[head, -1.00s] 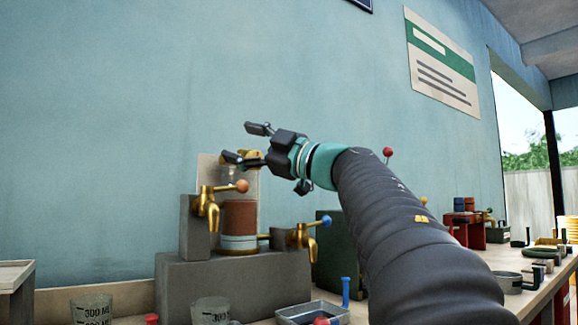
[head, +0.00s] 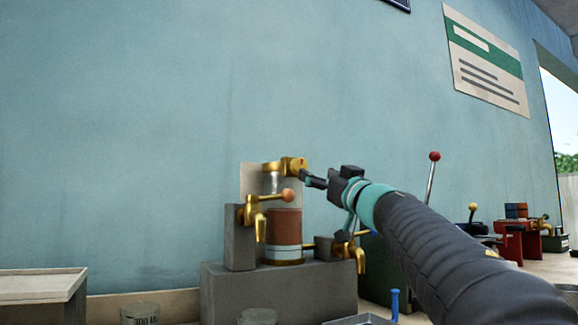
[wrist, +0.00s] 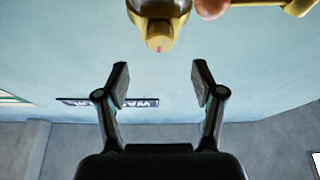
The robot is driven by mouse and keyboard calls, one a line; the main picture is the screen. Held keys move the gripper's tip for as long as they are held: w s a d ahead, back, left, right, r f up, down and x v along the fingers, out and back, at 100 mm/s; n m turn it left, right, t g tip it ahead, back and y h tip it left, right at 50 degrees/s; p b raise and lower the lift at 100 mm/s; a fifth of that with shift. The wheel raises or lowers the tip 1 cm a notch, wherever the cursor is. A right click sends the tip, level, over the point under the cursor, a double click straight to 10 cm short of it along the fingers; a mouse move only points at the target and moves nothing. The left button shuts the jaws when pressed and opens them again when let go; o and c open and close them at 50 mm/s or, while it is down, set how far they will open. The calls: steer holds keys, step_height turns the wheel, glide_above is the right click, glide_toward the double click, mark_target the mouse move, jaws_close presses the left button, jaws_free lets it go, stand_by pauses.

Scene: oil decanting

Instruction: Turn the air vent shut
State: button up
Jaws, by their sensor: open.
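The air vent appears to be the brass piece (head: 292,166) with a red mark on top of the clear cylinder (head: 285,222), which holds brown-red liquid above a paler layer. The wrist view shows a brass piece with a red dot (wrist: 156,22) at the top edge, partly cut off. My gripper (head: 313,180) is just right of the vent in the head view. In the wrist view my gripper (wrist: 160,78) is open and empty, with the brass piece beyond its fingertips. In the head view the fingers overlap and contact cannot be judged.
A brass tap with an orange knob (head: 288,195) is on the left block; the knob also shows in the wrist view (wrist: 212,8). A second brass tap (head: 361,258) is lower right. A red-knobbed lever (head: 434,157) stands right, behind my arm. Glass beakers (head: 140,313) stand in front.

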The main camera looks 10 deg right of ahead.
mark_target(302, 166)
steer(key=p+x, duration=0.1)
steer(key=x, duration=0.6)
steer(key=shift+w+r, duration=0.15)
steer(key=shift+w, duration=0.05)
steer(key=c, duration=1.1)
steer(key=shift+n+y, duration=0.6)
steer(key=shift+n, duration=0.5)
steer(key=shift+c, duration=0.2)
steer(key=o, duration=1.1)
steer(key=shift+o, duration=0.2)
steer(key=shift+s, duration=0.15)
